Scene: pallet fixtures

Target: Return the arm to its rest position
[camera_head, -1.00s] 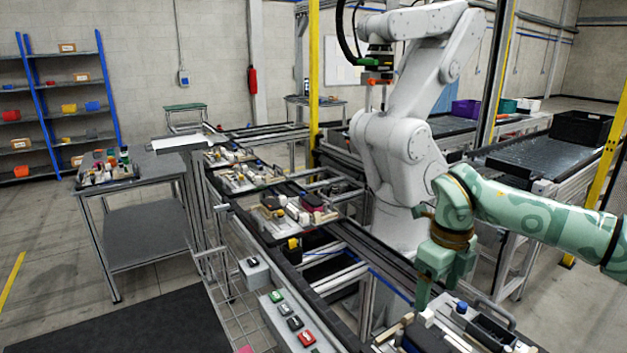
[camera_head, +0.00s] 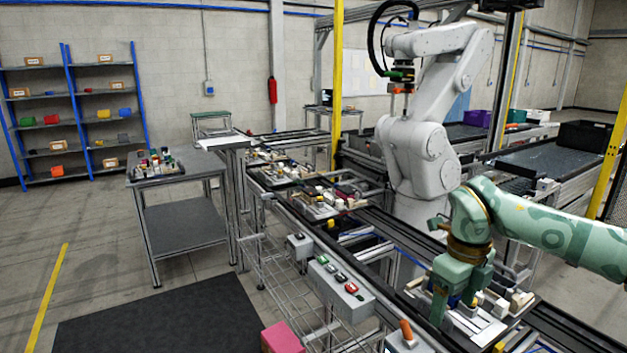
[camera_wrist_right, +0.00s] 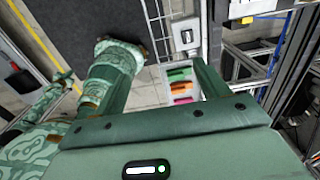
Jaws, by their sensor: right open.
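My right arm comes in from the right in the head view, green and patterned. My right gripper (camera_head: 456,300) points down over the near pallet fixture (camera_head: 508,322) on the conveyor, which carries several small parts. The fingers partly hide that pallet, and I cannot tell whether they touch anything on it. In the right wrist view the two green fingers (camera_wrist_right: 160,88) are spread apart with nothing held between them. Patterned green links of mine show at the left of that view. My left gripper does not show in the head view.
A button box (camera_head: 341,290) stands beside the conveyor; its coloured buttons show between the fingers in the wrist view. A white industrial robot arm (camera_head: 417,150) stands behind my right gripper. A pink box (camera_head: 283,338) lies at the bottom. The dark mat (camera_head: 160,320) is clear.

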